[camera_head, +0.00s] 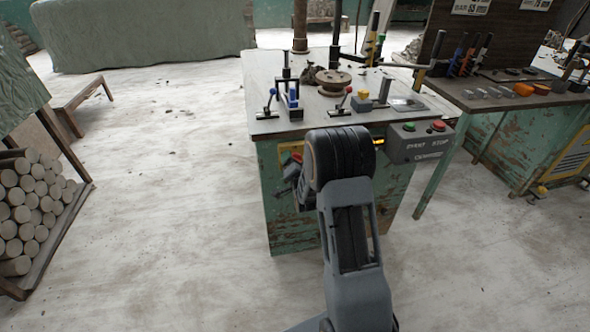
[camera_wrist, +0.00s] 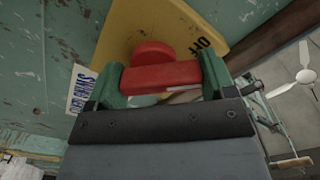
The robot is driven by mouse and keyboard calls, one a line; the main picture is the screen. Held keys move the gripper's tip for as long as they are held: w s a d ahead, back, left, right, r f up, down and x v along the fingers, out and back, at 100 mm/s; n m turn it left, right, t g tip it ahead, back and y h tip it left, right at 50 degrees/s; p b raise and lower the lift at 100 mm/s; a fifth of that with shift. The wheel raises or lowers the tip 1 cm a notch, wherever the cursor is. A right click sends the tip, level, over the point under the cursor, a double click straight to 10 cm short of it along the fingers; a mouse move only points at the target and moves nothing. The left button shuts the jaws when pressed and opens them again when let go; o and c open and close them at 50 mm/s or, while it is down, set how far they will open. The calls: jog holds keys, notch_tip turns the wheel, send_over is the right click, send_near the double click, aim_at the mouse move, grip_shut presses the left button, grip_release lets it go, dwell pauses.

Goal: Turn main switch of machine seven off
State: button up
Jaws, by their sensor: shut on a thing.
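The main switch has a red handle (camera_wrist: 160,75) with a rounded red hub, on a yellow plate (camera_wrist: 180,22) fixed to worn green metal. The letters OFF stand on the plate, right of the hub in the wrist view. My gripper (camera_wrist: 160,82) is shut on the red handle, one green finger at each end of the grip. The head view shows a bit of the red switch (camera_head: 297,157) and of the yellow plate (camera_head: 284,150) on the front of the green machine (camera_head: 268,190). My arm hides much of the gripper there. No machine number is legible.
A grey box (camera_head: 418,142) with a green and a red button stands right of my arm. Small levers (camera_head: 268,104) line the machine top. A cluttered bench (camera_head: 510,98) stands right. The floor between is open.

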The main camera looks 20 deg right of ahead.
jog(key=n+b, duration=0.4)
jog(key=shift+f+n, duration=0.3)
jog(key=n+b, duration=0.3)
jog(key=n, duration=0.1)
jog(key=shift+b, duration=0.35)
jog(key=shift+r+n, duration=0.1)
jog(key=shift+n, duration=0.2)
jog(key=o, duration=0.9)
jog(key=b+v, duration=0.6)
jog(key=v, duration=0.7)
jog(key=shift+s+a, duration=0.1)
jog(key=shift+s, duration=0.25)
